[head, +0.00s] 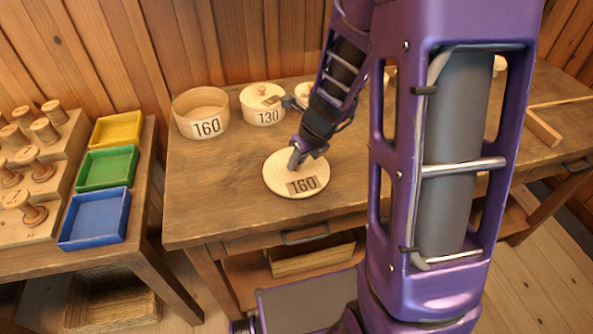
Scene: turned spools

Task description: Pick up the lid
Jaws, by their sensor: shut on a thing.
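The lid (318,169) is a round, pale wooden disc with a dark label reading 160. It is over the front left part of the wooden table (215,222). I cannot tell whether it touches the tabletop. My gripper (296,160) reaches down to the lid's upper middle and is shut on it, probably at a knob that the fingers hide. A round wooden box (201,108) marked 160 stands open at the back left of the table.
A lidded round box (263,104) marked 130 stands beside the open box, with more round pieces partly hidden behind my arm. Yellow (117,129), green (107,168) and blue (95,218) trays and several spools are on a side table at left. The table's front left is clear.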

